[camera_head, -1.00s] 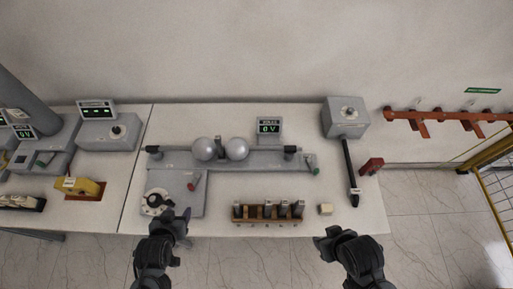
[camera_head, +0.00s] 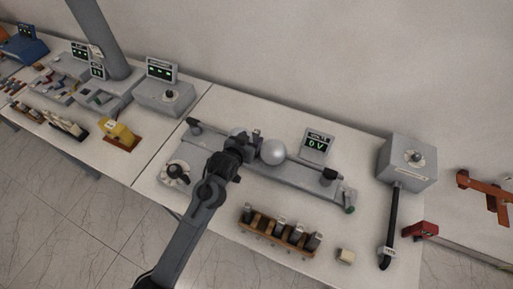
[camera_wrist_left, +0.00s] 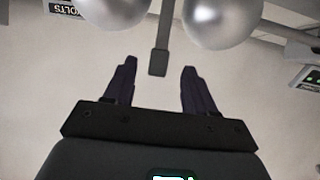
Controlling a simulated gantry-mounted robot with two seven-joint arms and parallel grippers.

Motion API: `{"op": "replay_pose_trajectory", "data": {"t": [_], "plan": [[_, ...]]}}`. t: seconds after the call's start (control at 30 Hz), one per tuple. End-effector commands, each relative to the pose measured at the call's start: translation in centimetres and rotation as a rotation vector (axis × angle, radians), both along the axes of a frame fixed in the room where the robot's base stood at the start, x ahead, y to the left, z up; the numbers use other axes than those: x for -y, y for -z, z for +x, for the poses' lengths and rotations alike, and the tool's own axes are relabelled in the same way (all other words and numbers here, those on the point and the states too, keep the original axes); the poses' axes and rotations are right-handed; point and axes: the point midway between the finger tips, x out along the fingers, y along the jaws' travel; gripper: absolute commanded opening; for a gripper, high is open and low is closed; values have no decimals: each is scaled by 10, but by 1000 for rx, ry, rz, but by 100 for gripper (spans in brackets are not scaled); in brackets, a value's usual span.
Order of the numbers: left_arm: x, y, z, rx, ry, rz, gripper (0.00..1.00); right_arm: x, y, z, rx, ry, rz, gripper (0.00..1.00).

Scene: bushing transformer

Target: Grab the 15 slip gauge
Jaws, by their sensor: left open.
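My left gripper (camera_head: 248,142) is over the two metal spheres of the sphere-gap device, covering part of the left sphere (camera_head: 237,132); the right sphere (camera_head: 273,152) is clear. In the left wrist view its two fingers (camera_wrist_left: 159,66) are open and apart. A flat grey bar (camera_wrist_left: 161,45), likely a slip gauge, hangs between the spheres, its end between the finger lines; I see no grip on it. Its number cannot be read. A wooden rack (camera_head: 250,228) holds several grey gauges in front; their numbers are too small to read. My right gripper is out of view.
A volt display (camera_head: 317,144) stands behind the spheres. A grey box (camera_head: 407,163) with a black rod (camera_head: 391,225) is at the right. A small beige block (camera_head: 345,256) lies beside the rack. A yellow device (camera_head: 118,134) sits on the left table.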

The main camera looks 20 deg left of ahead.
Motion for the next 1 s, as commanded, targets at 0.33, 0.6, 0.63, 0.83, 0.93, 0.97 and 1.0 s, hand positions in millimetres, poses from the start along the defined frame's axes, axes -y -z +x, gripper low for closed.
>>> {"op": "replay_pose_trajectory", "data": {"t": [0.33, 0.6, 0.63, 0.83, 0.93, 0.97, 1.0], "plan": [[2, 10, 28, -1, 0, -1, 55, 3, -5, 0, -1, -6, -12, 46], [3, 22, 46, -2, 1, 0, 55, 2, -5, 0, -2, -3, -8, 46], [3, 23, 47, -2, 1, 0, 55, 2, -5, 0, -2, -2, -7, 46], [3, 23, 47, -1, 1, 0, 55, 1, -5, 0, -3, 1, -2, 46], [3, 23, 47, -1, 1, 0, 45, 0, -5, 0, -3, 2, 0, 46], [3, 23, 47, -1, 0, 0, 40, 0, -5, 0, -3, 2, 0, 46], [3, 23, 47, -1, 0, 0, 34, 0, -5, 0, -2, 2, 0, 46]]}}
